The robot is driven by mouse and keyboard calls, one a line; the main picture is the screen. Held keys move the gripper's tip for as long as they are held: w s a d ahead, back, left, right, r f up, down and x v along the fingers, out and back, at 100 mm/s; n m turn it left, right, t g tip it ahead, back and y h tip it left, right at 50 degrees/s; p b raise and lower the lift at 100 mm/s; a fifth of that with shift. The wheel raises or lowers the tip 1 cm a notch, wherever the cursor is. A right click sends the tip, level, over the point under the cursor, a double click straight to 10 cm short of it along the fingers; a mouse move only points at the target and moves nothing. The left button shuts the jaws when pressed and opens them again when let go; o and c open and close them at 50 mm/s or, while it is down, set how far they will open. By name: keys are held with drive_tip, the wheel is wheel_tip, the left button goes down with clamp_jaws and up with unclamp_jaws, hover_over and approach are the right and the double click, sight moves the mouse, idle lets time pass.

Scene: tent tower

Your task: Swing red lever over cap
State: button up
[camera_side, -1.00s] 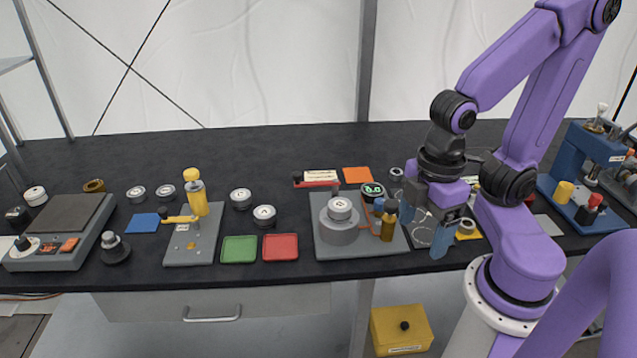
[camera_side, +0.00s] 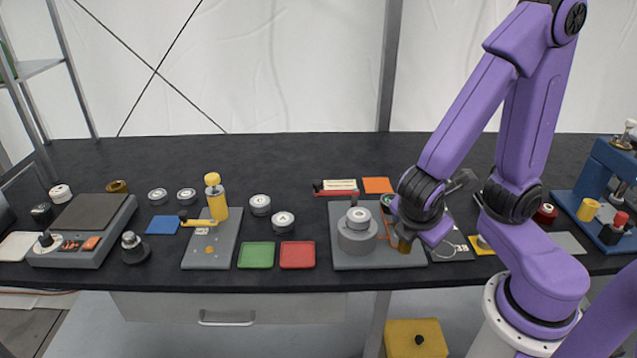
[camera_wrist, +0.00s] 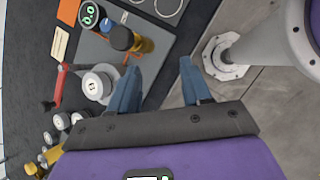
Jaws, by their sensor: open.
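The red lever (camera_side: 340,193) lies at the back edge of a grey plate (camera_side: 345,259), its black knob at its left end. A grey round stack with a silver cap (camera_side: 358,215) stands on the plate in front of it. The wrist view shows the lever (camera_wrist: 61,80) beside the cap (camera_wrist: 94,86), apart from my gripper. My gripper (camera_wrist: 160,64) is open, with nothing between its blue fingers. It is right of the cap and lever in the wrist view. In the side view, my wrist hides the fingers.
A brass cylinder (camera_wrist: 122,38) with copper pipes stands close to my left finger in the wrist view. Red (camera_side: 298,255) and green (camera_side: 256,255) trays lie left of the plate.

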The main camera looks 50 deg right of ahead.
drive_tip(key=w+a+n+t+h, duration=0.1)
drive_tip(key=w+n+t+h, duration=0.4)
drive_tip(key=w, duration=0.2)
drive_tip(key=n+t+y, duration=0.2)
drive_tip(key=n+t, duration=0.6)
drive_tip(key=n, duration=0.1)
approach(319, 185)
drive_tip(key=x, duration=1.1)
drive_tip(key=shift+w, duration=0.15)
drive_tip(key=shift+c, duration=0.3)
drive_tip(key=shift+t, duration=0.3)
clamp_jaws()
